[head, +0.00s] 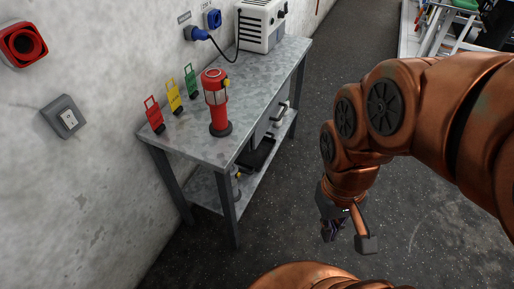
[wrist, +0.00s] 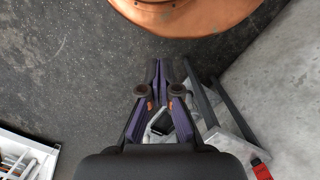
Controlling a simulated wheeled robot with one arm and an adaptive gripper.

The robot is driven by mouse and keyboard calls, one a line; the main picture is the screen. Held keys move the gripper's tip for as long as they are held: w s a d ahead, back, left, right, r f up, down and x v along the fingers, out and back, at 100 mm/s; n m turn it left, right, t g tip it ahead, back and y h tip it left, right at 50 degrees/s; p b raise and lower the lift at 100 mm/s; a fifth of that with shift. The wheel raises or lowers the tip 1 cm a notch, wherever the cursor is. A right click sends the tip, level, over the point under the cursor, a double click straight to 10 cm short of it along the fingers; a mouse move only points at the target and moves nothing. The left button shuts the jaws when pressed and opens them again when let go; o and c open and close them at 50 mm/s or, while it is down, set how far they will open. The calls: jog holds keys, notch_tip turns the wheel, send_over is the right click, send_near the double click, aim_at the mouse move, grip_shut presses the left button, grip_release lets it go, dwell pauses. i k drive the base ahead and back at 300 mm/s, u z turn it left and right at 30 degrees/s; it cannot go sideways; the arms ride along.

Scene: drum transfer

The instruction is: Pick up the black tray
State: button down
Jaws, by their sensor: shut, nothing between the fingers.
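A black, flat thing that looks like the black tray (head: 258,156) lies on the lower shelf of the metal table, partly hidden under the tabletop. My gripper (head: 332,232) points down over the open floor to the right of the table, well apart from the tray. In the wrist view my gripper (wrist: 165,66) has its fingers together with nothing between the tips. A dark shape shows behind the fingers there, too covered to identify.
The metal table (head: 187,146) stands against the wall. On it are a red lantern-like device (head: 216,100), three small tags in red, yellow and green, and a white box (head: 262,25). A cluttered tray or bench (head: 430,40) is at the back right. The floor between is clear.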

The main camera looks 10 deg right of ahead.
aim_at(255, 161)
jog(key=z, duration=1.95)
jog(key=i, duration=3.3)
jog(key=u, duration=4.55)
